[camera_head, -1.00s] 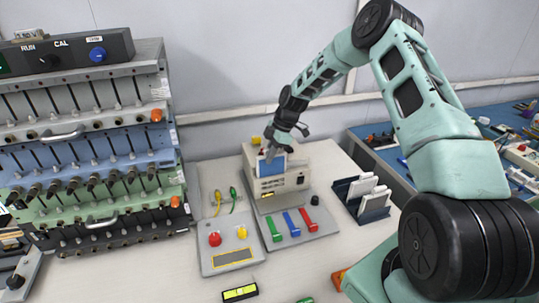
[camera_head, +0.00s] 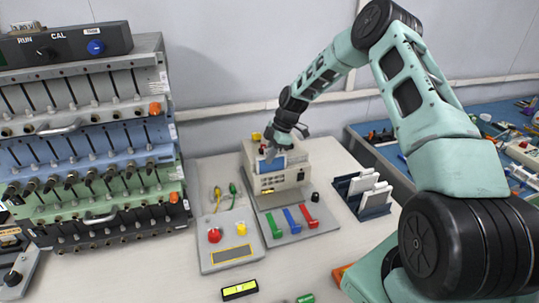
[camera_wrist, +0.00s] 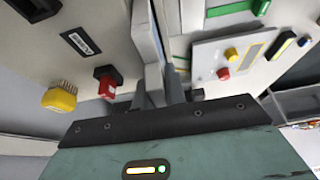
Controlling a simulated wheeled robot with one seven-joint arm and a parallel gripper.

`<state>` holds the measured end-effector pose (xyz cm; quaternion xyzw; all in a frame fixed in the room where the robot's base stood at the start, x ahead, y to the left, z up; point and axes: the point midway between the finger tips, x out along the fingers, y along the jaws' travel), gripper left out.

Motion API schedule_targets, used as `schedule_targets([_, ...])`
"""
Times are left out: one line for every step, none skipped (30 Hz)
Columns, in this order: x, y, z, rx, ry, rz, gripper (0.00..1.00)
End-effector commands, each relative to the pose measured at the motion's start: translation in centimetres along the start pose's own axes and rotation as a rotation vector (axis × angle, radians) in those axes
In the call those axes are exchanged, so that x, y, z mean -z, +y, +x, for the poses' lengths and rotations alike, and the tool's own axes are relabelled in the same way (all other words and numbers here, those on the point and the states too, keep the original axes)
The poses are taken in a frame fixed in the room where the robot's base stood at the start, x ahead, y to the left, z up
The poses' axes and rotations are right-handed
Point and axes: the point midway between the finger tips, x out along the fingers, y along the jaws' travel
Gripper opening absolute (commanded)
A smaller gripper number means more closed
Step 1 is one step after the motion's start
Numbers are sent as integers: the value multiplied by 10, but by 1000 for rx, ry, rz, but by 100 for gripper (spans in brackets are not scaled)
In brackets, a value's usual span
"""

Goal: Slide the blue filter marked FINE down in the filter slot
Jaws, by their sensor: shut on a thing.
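The blue filter (camera_head: 271,165) is upright at the front of the beige box-shaped unit (camera_head: 292,183) in the head view. Only its blue face shows; its marking is too small to read. My gripper (camera_head: 272,152) is above the unit and shut on the filter's top edge. In the wrist view my gripper's fingers (camera_wrist: 165,92) point at a thin pale plate (camera_wrist: 152,45) seen edge-on. The slot itself is hidden, so I cannot tell how deep the filter sits.
Green, blue (camera_head: 292,221) and red levers stand in front of the unit. A rack with white plates (camera_head: 370,190) stands to the right.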

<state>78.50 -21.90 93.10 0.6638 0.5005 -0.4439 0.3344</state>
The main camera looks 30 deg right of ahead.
Motion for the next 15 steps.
schedule_targets([-1, 0, 2, 0, 0, 0, 0])
schedule_targets([-1, 0, 3, 0, 0, 0, 0])
schedule_targets([-1, 0, 3, -1, 0, 0, 15])
schedule_targets([-1, 0, 2, -1, 0, 0, 24])
schedule_targets([-1, 0, 2, -1, 0, 0, 32])
schedule_targets([-1, 0, 2, -1, 0, 0, 38])
schedule_targets([-1, 0, 2, 0, 0, 0, 38])
schedule_targets([-1, 0, 2, 0, 0, 0, 38])
schedule_targets([-1, 0, 2, 0, 0, 0, 38])
schedule_targets([-1, 0, 2, 0, 0, 0, 38])
schedule_targets([-1, 0, 2, 0, 0, 0, 38])
schedule_targets([-1, 0, 2, 0, 0, 0, 38])
schedule_targets([-1, 0, 2, 0, 0, 0, 38])
schedule_targets([-1, 0, 2, 0, 0, 0, 38])
schedule_targets([-1, 0, 1, -1, 0, 0, 38])
